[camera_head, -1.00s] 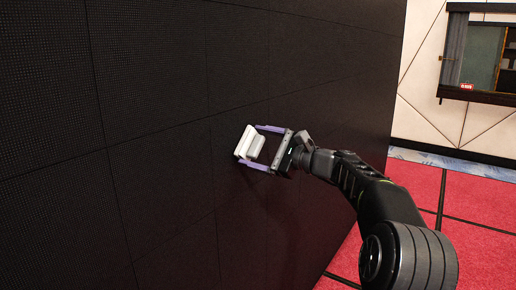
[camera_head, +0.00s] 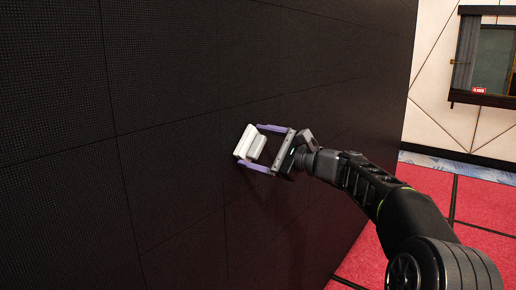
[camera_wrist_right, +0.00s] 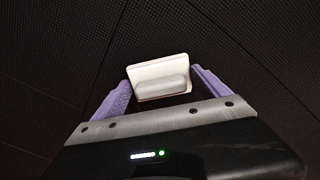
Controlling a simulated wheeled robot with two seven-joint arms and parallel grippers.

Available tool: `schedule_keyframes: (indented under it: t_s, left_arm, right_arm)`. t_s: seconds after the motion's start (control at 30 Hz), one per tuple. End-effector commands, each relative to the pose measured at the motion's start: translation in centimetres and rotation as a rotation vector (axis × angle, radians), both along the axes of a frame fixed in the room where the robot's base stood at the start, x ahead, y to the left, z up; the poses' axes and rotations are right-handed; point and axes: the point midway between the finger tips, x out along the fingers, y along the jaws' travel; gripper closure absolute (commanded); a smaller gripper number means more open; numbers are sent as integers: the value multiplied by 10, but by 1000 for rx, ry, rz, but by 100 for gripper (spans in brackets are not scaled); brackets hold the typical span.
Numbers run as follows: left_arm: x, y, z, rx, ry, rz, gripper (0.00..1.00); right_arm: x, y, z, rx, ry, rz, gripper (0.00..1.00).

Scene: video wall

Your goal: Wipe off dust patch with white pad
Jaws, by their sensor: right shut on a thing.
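The white pad (camera_head: 247,142) has a flat plate and a raised handle bar, and it is close to the black video wall. My right gripper (camera_head: 262,147) has purple fingers, one on each side of the pad, and is shut on it. In the right wrist view the pad (camera_wrist_right: 160,78) sits between the purple fingertips (camera_wrist_right: 162,85), plate side toward the wall. I cannot tell whether the plate touches the wall. I can make out no dust patch on the wall in either view. My left gripper is not in view.
The black video wall (camera_head: 165,75) with thin panel seams fills the left and middle. Red carpet (camera_head: 490,205) lies at the lower right. A pale wall (camera_head: 430,85) with a dark-framed window (camera_head: 490,55) stands behind at the right.

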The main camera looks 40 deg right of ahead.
Motion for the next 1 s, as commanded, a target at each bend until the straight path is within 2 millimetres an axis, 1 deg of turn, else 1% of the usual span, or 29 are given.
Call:
schedule_keyframes:
  t_s: [0.17, 0.3, 0.5, 0.87, 1.0]
  left_arm:
    - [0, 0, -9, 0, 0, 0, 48]
    - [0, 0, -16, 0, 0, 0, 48]
    - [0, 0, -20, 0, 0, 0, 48]
    - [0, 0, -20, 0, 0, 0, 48]
    - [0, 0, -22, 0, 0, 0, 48]
  right_arm:
    - [-4, 12, -1, 1, -2, 2, 47]
    - [-8, 25, -1, -1, -3, 2, 47]
    - [-11, 37, 0, 0, -2, 1, 47]
    - [-12, 37, 0, -1, -1, -1, 47]
    - [-19, 34, -1, -1, -1, -1, 47]
